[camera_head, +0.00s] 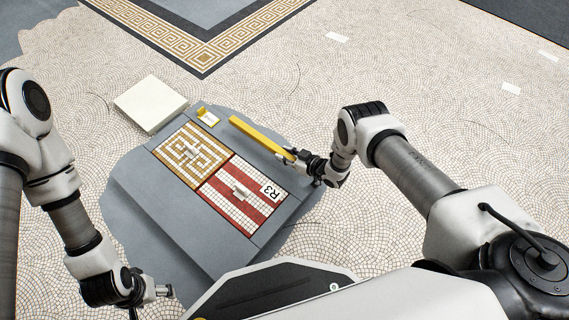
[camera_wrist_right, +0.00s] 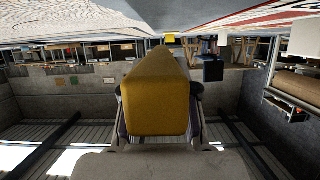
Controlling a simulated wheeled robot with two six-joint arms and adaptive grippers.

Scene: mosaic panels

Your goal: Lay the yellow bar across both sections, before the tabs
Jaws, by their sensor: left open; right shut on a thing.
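The yellow bar (camera_head: 258,136) is long and straight and lies along the far right side of two mosaic sections. My right gripper (camera_head: 304,162) is shut on its near end. In the right wrist view the bar's blunt end (camera_wrist_right: 157,103) sits between the fingers. Whether the bar touches the grey surface is unclear. One section (camera_head: 180,170) has a gold and white maze pattern; the other (camera_head: 222,204) has red and white stripes and an R3 label. They lie edge to edge. A small pale tab (camera_head: 190,151) stands on the gold one, another (camera_head: 240,190) on the striped one. My left gripper (camera_head: 162,291) is open, empty, at lower left.
The sections lie on a grey board (camera_head: 170,208). A white square block (camera_head: 150,102) sits beyond its far left edge. A small yellow piece (camera_head: 201,111) and a pale card (camera_head: 209,118) are near the gold section's far corner. Tiled floor surrounds the board.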

